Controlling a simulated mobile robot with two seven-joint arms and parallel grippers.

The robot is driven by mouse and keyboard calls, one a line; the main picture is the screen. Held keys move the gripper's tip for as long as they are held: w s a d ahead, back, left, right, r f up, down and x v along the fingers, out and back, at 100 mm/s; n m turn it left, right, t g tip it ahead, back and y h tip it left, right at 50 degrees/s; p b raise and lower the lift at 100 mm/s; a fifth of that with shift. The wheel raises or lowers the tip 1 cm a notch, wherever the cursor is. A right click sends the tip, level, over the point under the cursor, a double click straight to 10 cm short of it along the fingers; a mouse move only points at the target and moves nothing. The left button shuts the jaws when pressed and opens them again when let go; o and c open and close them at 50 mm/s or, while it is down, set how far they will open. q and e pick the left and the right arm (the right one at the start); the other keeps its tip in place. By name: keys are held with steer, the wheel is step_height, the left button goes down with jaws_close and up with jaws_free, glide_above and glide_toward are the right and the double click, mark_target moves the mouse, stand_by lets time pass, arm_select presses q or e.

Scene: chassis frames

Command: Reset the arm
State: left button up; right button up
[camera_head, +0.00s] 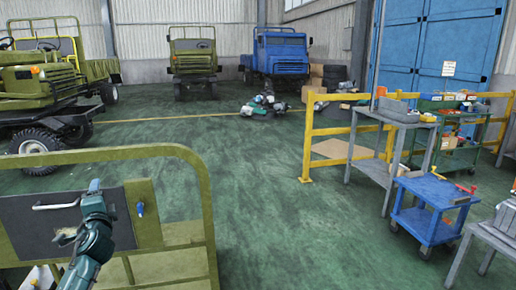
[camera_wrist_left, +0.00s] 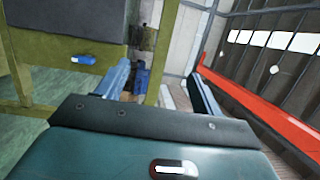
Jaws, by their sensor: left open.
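My left arm (camera_head: 92,240) rises in teal at the lower left of the head view, in front of a dark panel (camera_head: 40,222) with a pale bar handle (camera_head: 56,206) on an olive frame (camera_head: 203,185). In the left wrist view my left gripper (camera_wrist_left: 159,72) is open, its two fingers well apart with nothing held between them. A small blue part (camera_wrist_left: 84,60) on the olive structure shows left of the fingers; it also shows in the head view (camera_head: 140,208). The fingertips are hard to make out in the head view. My right arm and gripper are not in view.
A blue cart (camera_head: 436,190) and a grey table (camera_head: 393,117) stand at the right, near a yellow railing (camera_head: 308,130). Olive trucks (camera_head: 194,58) and a blue truck (camera_head: 280,50) are at the back. The green floor (camera_head: 260,200) in the middle is clear.

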arm_select(q)
steer(key=w+d+f+n+h, duration=0.2)
steer(key=d+f+n+h, duration=0.1)
steer(key=d+n+h, duration=0.55)
steer(key=s+d+f+g, duration=0.1)
steer(key=s+d+f, duration=0.5)
steer(key=s+f, duration=0.5)
steer(key=s+d+f+g+h, duration=0.1)
steer(key=s+d+f, duration=0.3)
steer(key=s+f, duration=0.2)
steer(key=s+d+f+g+h, duration=0.2)
steer(key=s+d+f, duration=0.3)
steer(key=s, duration=0.6)
steer(key=shift+d+f, duration=0.2)
steer(key=shift+f, duration=0.55)
steer(key=shift+n+g+h, duration=0.35)
steer(key=shift+n+g, duration=0.1)
steer(key=shift+g, duration=0.45)
steer(key=s+d, duration=0.1)
steer(key=s, duration=0.2)
steer(key=s+d+f, duration=0.1)
steer(key=s, duration=0.3)
steer(key=s+d, duration=0.2)
steer(key=s, duration=0.2)
steer(key=shift+f, duration=0.15)
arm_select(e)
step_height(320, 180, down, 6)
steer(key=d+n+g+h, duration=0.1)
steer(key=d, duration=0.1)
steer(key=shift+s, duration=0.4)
